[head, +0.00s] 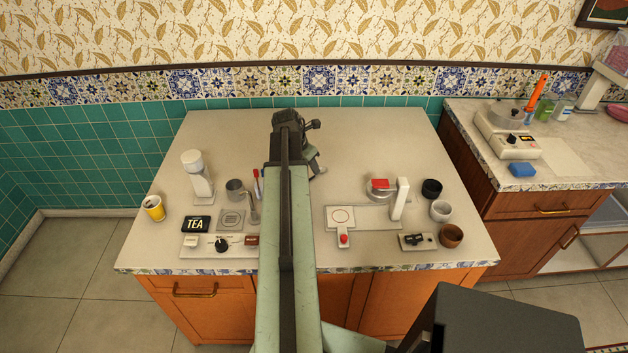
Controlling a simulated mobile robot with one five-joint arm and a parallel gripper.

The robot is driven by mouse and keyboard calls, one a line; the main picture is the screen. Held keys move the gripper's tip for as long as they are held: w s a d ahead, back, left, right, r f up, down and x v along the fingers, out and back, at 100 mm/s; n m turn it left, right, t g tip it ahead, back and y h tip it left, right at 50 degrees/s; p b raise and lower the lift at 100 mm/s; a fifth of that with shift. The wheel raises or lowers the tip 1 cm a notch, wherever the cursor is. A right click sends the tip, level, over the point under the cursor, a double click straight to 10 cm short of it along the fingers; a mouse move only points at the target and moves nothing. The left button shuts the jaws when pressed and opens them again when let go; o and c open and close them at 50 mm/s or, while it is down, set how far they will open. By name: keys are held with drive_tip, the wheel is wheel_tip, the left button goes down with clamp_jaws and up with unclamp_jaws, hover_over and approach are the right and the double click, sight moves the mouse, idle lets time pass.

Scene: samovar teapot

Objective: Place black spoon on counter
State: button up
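The counter (372,135) has a pale top and orange-brown cabinet fronts. My arm reaches straight over its middle. My gripper (317,165) shows only partly at the far end of the arm, right of it and over the back half of the counter. Its fingers are small and mostly hidden by the arm, so I cannot tell whether they are open or shut or hold anything. I cannot make out a black spoon; the arm covers a strip of the counter. A cup (235,190) and red-tipped utensils (257,183) stand just left of the arm.
On the left are a white device (198,178), a yellow cup (153,208) and a TEA box (196,224). On the right are a red-lidded pot (380,189) and several small cups (440,211). The counter's back right is clear. A second counter (565,160) stands farther right.

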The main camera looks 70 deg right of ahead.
sight(313, 176)
drive_tip(key=b+x, duration=0.4)
drive_tip(key=x, duration=0.1)
drive_tip(key=shift+w+d+f+b, duration=0.15)
drive_tip(key=shift+b, duration=0.2)
drive_tip(key=shift+r, duration=0.2)
drive_tip(key=shift+f, duration=0.15)
clamp_jaws()
